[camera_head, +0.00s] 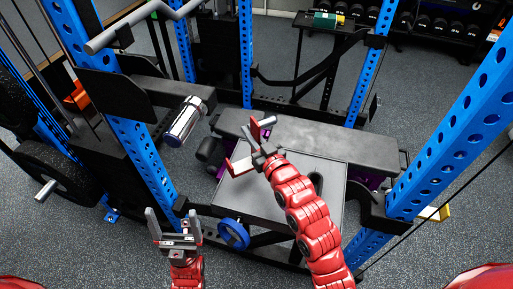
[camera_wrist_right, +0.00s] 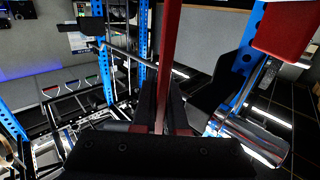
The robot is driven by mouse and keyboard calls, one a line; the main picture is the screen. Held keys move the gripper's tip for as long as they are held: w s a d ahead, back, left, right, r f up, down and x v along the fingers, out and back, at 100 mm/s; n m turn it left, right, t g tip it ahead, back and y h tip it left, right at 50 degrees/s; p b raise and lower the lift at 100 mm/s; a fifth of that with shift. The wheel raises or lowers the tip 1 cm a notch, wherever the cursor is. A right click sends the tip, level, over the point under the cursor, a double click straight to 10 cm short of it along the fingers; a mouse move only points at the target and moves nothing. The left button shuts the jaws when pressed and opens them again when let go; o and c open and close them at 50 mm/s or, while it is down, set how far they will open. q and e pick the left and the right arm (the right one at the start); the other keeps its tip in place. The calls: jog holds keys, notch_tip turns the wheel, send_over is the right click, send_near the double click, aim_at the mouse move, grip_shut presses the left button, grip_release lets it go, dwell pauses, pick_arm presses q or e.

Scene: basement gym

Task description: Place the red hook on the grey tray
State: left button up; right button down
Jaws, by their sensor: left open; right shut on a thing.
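The red hook (camera_head: 255,129) is in my right gripper (camera_head: 262,156), which is shut on it. The hook is raised near the far left edge of the grey tray (camera_head: 250,196), seen from above. In the right wrist view a red bar of the hook (camera_wrist_right: 171,50) stands up between the dark fingers (camera_wrist_right: 163,112). My right forearm covers part of the tray. I cannot tell the exact height of the hook above it. My left gripper (camera_head: 172,227) is open and empty, to the left of the tray and nearer to me.
A dark padded bench (camera_head: 340,145) lies behind the tray. Blue rack posts (camera_head: 140,165) stand left and right (camera_head: 445,140). A chrome cylinder (camera_head: 185,121) sticks out at the left. A blue round knob (camera_head: 233,234) is at the tray's near left.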

notch_tip(320, 180, down, 5)
jog(key=shift+w+a+f+p, duration=0.1)
jog(key=shift+w+f+p, duration=0.1)
jog(key=shift+p, duration=0.35)
jog(key=shift+f, duration=0.15)
jog(key=c, duration=1)
grip_release()
jog(key=shift+s, duration=0.1)
jog(key=shift+o, duration=0.2)
